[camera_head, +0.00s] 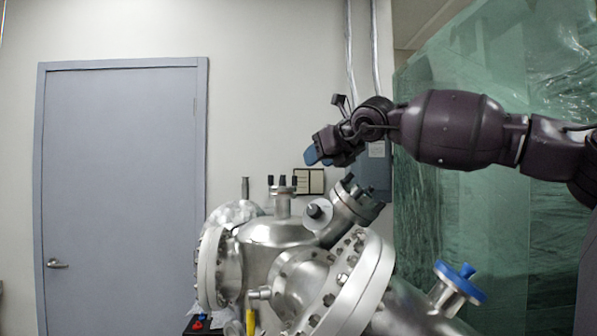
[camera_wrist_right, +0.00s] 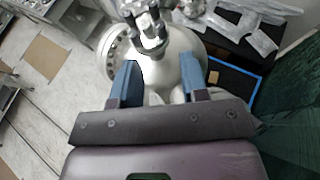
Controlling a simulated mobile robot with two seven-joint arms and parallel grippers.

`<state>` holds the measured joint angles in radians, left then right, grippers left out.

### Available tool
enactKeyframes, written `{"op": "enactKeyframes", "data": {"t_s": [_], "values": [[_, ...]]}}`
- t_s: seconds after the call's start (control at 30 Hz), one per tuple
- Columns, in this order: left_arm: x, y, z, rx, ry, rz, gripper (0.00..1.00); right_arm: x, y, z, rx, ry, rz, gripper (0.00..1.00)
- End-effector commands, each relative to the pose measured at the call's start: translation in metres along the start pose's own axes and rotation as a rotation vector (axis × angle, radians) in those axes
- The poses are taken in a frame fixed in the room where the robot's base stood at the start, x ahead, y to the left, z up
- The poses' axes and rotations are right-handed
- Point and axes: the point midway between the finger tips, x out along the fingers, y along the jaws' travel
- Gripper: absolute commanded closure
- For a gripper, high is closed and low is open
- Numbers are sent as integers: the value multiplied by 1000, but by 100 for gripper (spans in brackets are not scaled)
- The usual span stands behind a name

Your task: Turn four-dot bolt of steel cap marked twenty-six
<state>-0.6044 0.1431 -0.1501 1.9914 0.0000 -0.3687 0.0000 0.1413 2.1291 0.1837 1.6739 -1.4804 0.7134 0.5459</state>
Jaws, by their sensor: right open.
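A steel vacuum chamber (camera_head: 275,235) with several flanged ports stands low in the middle of the head view. A small upright port cap (camera_head: 282,189) on its top carries dark bolts. A tilted cap (camera_head: 356,200) to its right also has dark bolts. No number or dot marks are readable, so I cannot tell which cap is twenty-six. My right gripper (camera_head: 317,153), with blue fingers, is above and between these caps, apart from both. In the right wrist view the open, empty gripper (camera_wrist_right: 159,63) points toward a steel port (camera_wrist_right: 149,32). My left gripper is out of view.
Green plastic sheeting (camera_head: 480,130) hangs behind my right arm. A grey door (camera_head: 122,190) is at left. The space above the chamber's left side is clear.

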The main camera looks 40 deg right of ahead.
Motion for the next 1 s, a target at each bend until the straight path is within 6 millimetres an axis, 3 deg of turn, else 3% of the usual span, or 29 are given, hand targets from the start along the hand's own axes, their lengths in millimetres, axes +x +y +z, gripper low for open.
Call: {"op": "enactKeyframes", "data": {"t_s": [1.0], "values": [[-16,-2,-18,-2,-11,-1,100,69,0,0,-2,4,0,59]]}}
